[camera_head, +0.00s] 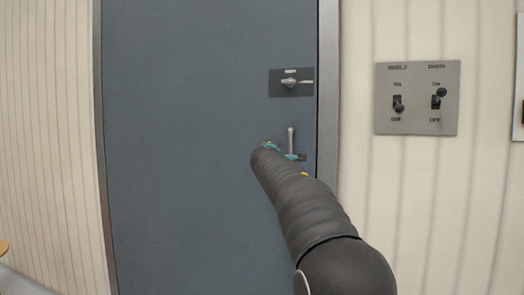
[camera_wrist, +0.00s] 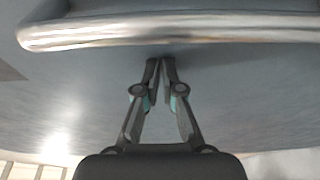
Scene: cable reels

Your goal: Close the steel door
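The steel door (camera_head: 190,130) is a flat blue-grey panel filling much of the head view. It looks about flush with its grey frame (camera_head: 328,90); I cannot tell whether it is fully shut. A vertical metal handle (camera_head: 291,138) is near its right edge, and it crosses the top of the wrist view as a shiny bar (camera_wrist: 180,28). My gripper (camera_wrist: 161,66) has its fingertips together with nothing seen between them. The tips are close to the door face and beside the handle bar, apart from it in the picture. In the head view my arm partly hides the gripper.
A dark plate with a latch knob (camera_head: 290,83) is above the handle. A grey panel with two switches (camera_head: 417,98) is on the pale ribbed wall to the right. Another pale wall (camera_head: 50,130) is left of the door.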

